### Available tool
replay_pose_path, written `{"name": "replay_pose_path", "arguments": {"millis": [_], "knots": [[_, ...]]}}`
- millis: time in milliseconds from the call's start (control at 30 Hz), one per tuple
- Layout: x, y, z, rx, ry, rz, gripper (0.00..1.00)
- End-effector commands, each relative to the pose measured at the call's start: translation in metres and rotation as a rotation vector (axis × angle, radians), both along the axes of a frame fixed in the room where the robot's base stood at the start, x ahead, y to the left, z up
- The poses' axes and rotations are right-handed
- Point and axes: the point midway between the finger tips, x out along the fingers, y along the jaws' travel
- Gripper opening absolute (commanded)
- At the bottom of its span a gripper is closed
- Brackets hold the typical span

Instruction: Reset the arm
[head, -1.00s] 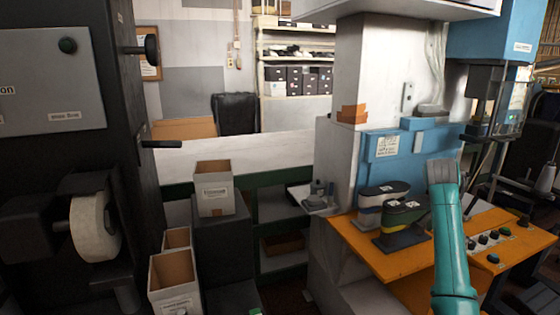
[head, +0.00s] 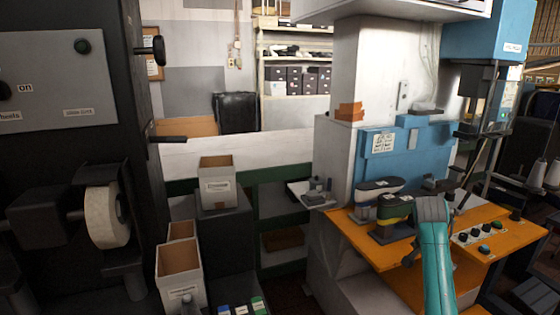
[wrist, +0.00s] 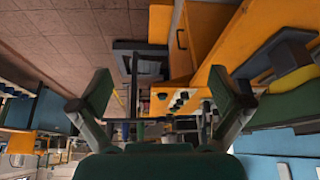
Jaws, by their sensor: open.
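My teal arm rises at the lower right of the head view, in front of an orange work table (head: 370,245). In the wrist view my gripper (wrist: 162,95) is open, with its two dark fingers wide apart and nothing between them. Two shoe lasts stand side by side on the table's left part: a dark-topped one with a light band (head: 377,186) and a green-topped one with a yellow band (head: 393,208). My arm is just right of the green one and partly covers it. At the right of the wrist view, dark and yellow shapes lie close to the gripper.
A blue machine panel (head: 390,150) stands behind the lasts. Control knobs (head: 473,235) sit on the table's right. Open cardboard boxes (head: 217,185) stand left of centre. A dark machine with a white roll (head: 105,217) fills the left side. The tiled floor (wrist: 60,45) shows clear.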

Motion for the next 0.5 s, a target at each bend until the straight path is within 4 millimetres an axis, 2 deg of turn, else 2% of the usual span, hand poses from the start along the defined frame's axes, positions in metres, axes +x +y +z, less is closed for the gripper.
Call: {"name": "replay_pose_path", "arguments": {"millis": [267,500], "knots": [[-0.021,0.026,-0.095,-0.034,-0.043,0.135,1.00],[-0.058,0.059,-0.179,-0.072,-0.101,0.278,1.00]]}}
